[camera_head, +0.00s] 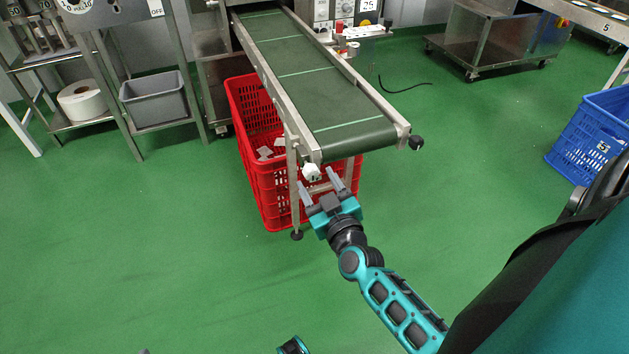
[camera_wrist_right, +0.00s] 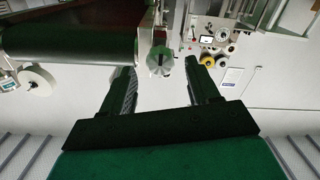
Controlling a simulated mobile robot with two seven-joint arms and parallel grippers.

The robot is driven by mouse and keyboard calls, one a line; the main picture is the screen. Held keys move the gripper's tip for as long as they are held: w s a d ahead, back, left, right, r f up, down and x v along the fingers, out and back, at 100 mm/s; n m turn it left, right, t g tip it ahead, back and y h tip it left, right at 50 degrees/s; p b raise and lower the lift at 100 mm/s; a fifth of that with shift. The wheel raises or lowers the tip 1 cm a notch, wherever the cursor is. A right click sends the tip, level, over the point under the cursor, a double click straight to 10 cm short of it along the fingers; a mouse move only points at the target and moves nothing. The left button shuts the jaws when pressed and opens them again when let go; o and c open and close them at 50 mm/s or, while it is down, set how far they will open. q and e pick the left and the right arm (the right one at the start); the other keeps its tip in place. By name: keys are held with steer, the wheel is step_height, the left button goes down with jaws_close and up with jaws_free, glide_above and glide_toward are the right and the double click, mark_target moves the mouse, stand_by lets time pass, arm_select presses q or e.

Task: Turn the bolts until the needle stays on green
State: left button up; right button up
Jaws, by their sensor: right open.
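A pale bolt head (camera_head: 311,172) sits at the near left corner of the conveyor (camera_head: 350,110). It also shows in the right wrist view (camera_wrist_right: 160,61), with a dark slot in its face. A black knob (camera_head: 416,142) is at the conveyor's near right corner. My right gripper (camera_head: 318,180) is open just in front of the pale bolt. In the right wrist view the bolt appears between the two open fingers (camera_wrist_right: 163,75), near their tips; contact cannot be told. No needle or green zone can be made out.
A red crate (camera_head: 262,185) stands under the conveyor's near end, close to my right gripper. A control box (camera_head: 344,12) is beside the belt's far end. A blue crate (camera_head: 590,130) is at the right. The green floor in front is clear.

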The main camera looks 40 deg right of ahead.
steer(key=shift+x, duration=1.2)
steer(key=shift+c, duration=0.3)
steer(key=c, duration=1)
